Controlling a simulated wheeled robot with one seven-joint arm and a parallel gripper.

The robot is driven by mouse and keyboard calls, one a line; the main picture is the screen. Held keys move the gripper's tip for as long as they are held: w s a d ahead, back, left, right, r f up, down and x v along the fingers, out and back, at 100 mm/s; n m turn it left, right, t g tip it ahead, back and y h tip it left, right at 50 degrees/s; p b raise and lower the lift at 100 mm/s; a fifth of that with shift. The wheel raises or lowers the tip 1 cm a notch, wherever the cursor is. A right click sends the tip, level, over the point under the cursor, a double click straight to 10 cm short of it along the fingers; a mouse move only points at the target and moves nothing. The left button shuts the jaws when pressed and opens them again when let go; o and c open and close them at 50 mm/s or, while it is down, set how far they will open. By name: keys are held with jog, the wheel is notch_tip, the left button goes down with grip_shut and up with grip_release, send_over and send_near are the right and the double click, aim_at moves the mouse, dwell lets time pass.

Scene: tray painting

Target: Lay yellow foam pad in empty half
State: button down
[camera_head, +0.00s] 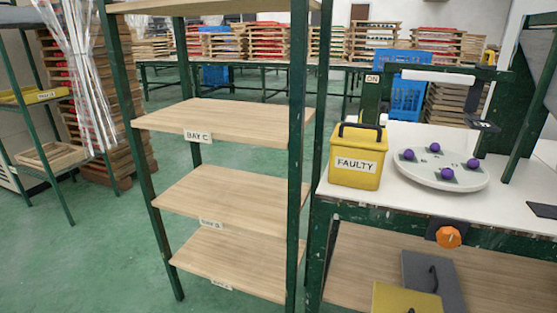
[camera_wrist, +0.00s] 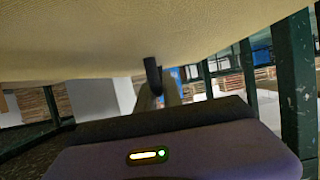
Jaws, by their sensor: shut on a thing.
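In the wrist view, a broad pale-yellow surface (camera_wrist: 100,40) fills the top, close above my gripper (camera_wrist: 157,88); it looks like the yellow foam pad. A short black piece, apparently its handle, hangs from it at my fingers, and my gripper is shut there. The fingertips are partly hidden. In the head view, a yellow pad (camera_head: 392,297) with a black handle shows at the bottom edge, cut off by the frame. It overlaps a dark grey pad (camera_head: 418,268) with a black handle. My gripper is not visible in the head view. No empty half can be made out.
A white worktop (camera_head: 397,209) holds a yellow box marked FAULTY (camera_head: 355,172) and a round pale tray (camera_head: 440,183) with several purple balls. An orange knob (camera_head: 448,237) sits on its front. Left is the BAY C shelf rack (camera_head: 230,118); its shelves are bare. Green posts stand close by.

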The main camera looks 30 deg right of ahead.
jog(key=w+a+f+n+t+y, duration=0.1)
jog(key=w+a+n+y, duration=0.1)
jog(key=a, duration=0.8)
jog(key=w+a+f+n+t+y, duration=0.1)
jog(key=w+a+n+t+y, duration=0.1)
jog(key=a, duration=0.9)
jog(key=w+a+f+n+t+y, duration=0.1)
jog(key=w+a+n+y, duration=0.3)
jog(key=a, duration=0.6)
jog(key=shift+a+f+n+y, duration=0.2)
jog(key=shift+f+n+y, duration=0.1)
jog(key=shift+n+y, duration=0.75)
notch_tip(320, 180, up, 29)
jog(key=p, duration=2.8)
jog(key=shift+d+f+t, duration=0.15)
jog(key=shift+f+t, duration=0.05)
jog(key=shift+t, duration=0.1)
jog(key=shift+w, duration=0.1)
